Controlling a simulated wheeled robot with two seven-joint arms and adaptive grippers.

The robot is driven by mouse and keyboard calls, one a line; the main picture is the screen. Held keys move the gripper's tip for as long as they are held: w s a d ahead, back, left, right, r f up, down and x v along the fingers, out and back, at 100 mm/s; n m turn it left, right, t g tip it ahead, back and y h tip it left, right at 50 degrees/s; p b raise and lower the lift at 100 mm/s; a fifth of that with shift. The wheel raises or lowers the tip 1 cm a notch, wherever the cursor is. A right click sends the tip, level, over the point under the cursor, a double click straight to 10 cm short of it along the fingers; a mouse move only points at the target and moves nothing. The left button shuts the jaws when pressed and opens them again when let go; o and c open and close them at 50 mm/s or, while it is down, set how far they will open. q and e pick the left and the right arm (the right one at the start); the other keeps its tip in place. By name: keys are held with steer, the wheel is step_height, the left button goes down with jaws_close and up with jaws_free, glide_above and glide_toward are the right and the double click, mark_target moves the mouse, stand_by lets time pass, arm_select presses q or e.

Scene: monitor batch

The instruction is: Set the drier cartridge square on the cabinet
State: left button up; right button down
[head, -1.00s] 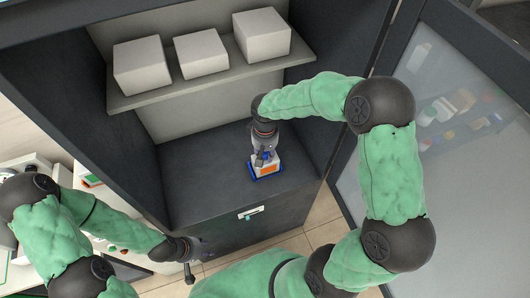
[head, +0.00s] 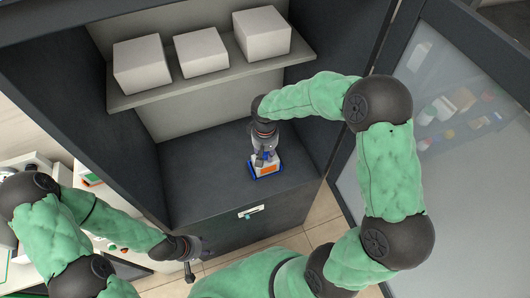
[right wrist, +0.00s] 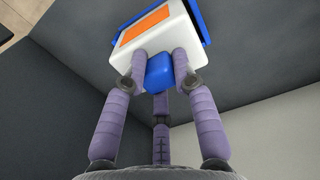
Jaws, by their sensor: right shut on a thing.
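The drier cartridge (head: 265,168) is a white block with an orange label, a blue edge at its base and a blue knob on top. It is at the front right of the dark cabinet top (head: 205,182), below the shelf. My right gripper (head: 264,153) comes from above and is shut on the cartridge. In the right wrist view, its purple fingers (right wrist: 158,75) close around the blue knob (right wrist: 159,72) of the cartridge (right wrist: 152,30). Whether the base touches the surface I cannot tell. My left gripper (head: 190,258) is low in front of the cabinet, away from the cartridge; its fingers are unclear.
A shelf (head: 205,83) with three white boxes (head: 200,53) is above the cabinet surface. A glass door (head: 450,130) stands open at right. A white bench (head: 30,168) with small items is at left. The surface left of the cartridge is clear.

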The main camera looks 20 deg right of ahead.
steer(key=shift+f, duration=0.4)
steer(key=c, duration=0.9)
jaws_free()
step_height(320, 180, up, 12)
